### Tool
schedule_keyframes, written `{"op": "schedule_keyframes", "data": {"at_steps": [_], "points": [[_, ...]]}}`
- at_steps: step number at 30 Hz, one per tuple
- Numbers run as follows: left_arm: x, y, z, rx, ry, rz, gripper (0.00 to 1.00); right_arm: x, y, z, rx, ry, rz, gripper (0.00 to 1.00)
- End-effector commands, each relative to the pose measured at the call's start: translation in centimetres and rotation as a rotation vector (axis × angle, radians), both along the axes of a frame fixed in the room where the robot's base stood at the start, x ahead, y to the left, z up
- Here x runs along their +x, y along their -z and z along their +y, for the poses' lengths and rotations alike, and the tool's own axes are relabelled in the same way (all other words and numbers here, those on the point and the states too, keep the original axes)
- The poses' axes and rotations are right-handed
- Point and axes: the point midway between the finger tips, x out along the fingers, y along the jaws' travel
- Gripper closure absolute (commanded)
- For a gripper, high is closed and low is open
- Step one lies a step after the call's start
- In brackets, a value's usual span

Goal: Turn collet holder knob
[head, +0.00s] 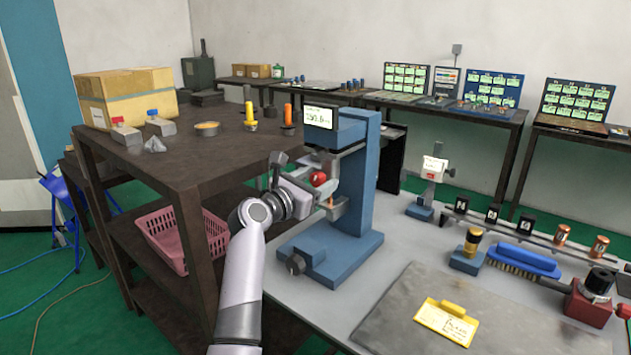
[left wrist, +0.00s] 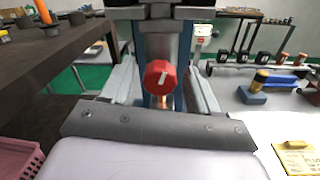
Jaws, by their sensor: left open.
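The red knob (head: 318,179) with a white pointer line is on the front of a blue machine (head: 367,190) with a small display on top. In the left wrist view the red knob (left wrist: 160,78) is near the middle, its white line close to upright, leaning slightly right. My left gripper (head: 325,193) is at the machine's front, open, with its fingers on either side of the knob in the picture. I see a gap on both sides and cannot tell the exact depth. A copper-coloured piece (left wrist: 163,101) shows below the knob. My right gripper is not in view.
A dark shelf table (head: 235,150) stands left, with a pink basket (head: 180,238) below. A grey plate with a yellow card (head: 446,321), a blue brush (head: 522,262) and a red block (head: 588,305) lie right.

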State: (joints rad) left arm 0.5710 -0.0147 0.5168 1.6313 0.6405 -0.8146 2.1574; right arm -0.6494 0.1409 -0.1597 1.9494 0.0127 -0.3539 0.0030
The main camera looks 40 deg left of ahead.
Motion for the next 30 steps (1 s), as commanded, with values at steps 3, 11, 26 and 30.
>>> {"op": "schedule_keyframes", "data": {"at_steps": [3,11,26,30], "points": [[-0.01,0.00,0.01,0.000,0.000,0.000,0.40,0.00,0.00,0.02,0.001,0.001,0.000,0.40],[-0.03,0.03,0.03,0.000,0.000,0.000,0.95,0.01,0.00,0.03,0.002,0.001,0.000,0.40],[-0.06,0.07,0.13,0.156,-0.002,-0.010,0.95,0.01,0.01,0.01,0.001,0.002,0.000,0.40],[-0.05,0.06,0.12,0.273,-0.001,-0.018,0.95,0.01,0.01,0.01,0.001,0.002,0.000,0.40]]}}
